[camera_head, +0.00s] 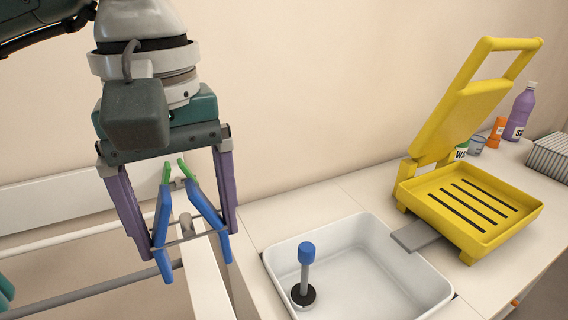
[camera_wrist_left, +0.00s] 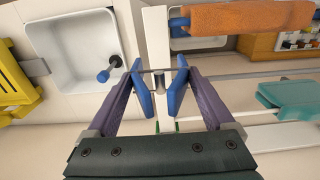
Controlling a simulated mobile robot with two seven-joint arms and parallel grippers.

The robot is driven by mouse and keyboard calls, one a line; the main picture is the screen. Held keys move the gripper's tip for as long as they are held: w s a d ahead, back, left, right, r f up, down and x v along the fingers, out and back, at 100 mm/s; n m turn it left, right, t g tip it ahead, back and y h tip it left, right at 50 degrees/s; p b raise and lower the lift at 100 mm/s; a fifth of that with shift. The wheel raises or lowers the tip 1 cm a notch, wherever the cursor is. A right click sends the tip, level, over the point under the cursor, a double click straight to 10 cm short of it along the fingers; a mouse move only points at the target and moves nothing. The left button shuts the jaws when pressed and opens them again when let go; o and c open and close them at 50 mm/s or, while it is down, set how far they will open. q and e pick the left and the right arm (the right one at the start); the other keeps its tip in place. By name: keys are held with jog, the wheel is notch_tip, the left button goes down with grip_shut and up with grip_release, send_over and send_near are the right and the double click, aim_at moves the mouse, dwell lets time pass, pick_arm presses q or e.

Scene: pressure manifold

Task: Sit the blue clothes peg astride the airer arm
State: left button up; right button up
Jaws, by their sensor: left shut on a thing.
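My left gripper (camera_head: 188,240) points down, its purple fingers shut on the blue clothes peg (camera_head: 163,232). The peg has two blue legs, green tips at the top and a thin wire across it. Its legs spread apart toward the bottom. It also shows between the fingers in the left wrist view (camera_wrist_left: 144,95). The airer has grey rods (camera_head: 85,296) and a white rail (camera_head: 204,275). A short grey stub (camera_wrist_left: 160,86) shows between the peg's legs in the wrist view; I cannot tell whether the peg touches it. My right gripper is not in view.
A white basin (camera_head: 400,285) with a blue-topped plunger (camera_head: 306,255) lies right of the airer. A yellow press (camera_head: 475,205) stands open beyond it, near a purple bottle (camera_head: 520,112). An orange roll (camera_wrist_left: 245,18) and a teal object (camera_wrist_left: 292,100) show in the wrist view.

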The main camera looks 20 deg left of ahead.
aim_at(208, 293)
pick_arm(q)
jog(key=shift+w+d+f, duration=0.1)
jog(key=shift+w+f, duration=0.05)
jog(key=shift+f, duration=0.35)
jog(key=shift+f+b, duration=0.35)
jog(key=shift+f, duration=0.2)
jog(key=shift+f+b, duration=1.95)
jog(key=shift+f, duration=1.3)
jog(key=shift+f+b, duration=0.95)
jog(key=shift+b, duration=0.05)
jog(key=o, duration=0.9)
